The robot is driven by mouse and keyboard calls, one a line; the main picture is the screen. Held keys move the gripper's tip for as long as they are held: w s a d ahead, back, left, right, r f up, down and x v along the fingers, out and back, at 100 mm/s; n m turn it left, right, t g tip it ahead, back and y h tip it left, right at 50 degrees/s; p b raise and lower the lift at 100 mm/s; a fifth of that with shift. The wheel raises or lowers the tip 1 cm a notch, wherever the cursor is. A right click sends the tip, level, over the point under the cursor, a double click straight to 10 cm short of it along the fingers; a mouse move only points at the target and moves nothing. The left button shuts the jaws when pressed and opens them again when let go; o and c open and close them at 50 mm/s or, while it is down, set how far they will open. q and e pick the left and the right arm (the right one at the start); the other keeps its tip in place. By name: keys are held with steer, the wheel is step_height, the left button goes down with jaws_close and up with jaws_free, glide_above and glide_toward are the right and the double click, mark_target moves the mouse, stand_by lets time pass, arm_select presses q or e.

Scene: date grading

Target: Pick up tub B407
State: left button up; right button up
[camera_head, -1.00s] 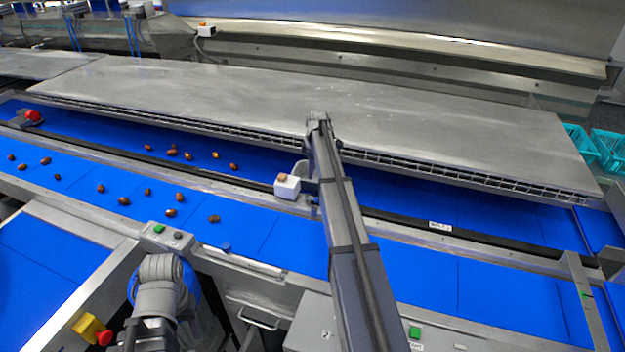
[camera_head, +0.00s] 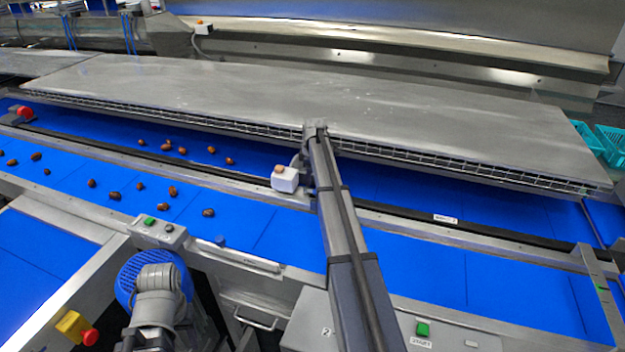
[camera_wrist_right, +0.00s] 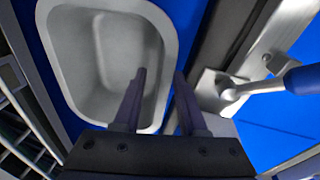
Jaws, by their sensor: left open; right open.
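A light grey, empty tub (camera_wrist_right: 157,62) with rounded corners and a thick rim fills the upper left of the right wrist view. No marking is readable on it, so I cannot tell whether it is B407. My right gripper (camera_wrist_right: 160,82) is open, its two dark fingers apart. In the picture the left finger overlaps the tub's inside and the right finger lies beyond its rim, with the tub's right wall between them. I cannot tell whether they touch.
Blue belts (camera_head: 400,276) carry several brown dates (camera_head: 208,212) at the left. A steel cover (camera_head: 300,95) spans the far side. A blue-ended rod (camera_wrist_right: 300,80) and metal bracket are right of the tub.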

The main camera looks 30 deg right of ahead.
steer(key=shift+c, duration=0.3)
jaws_close()
stand_by(1.1)
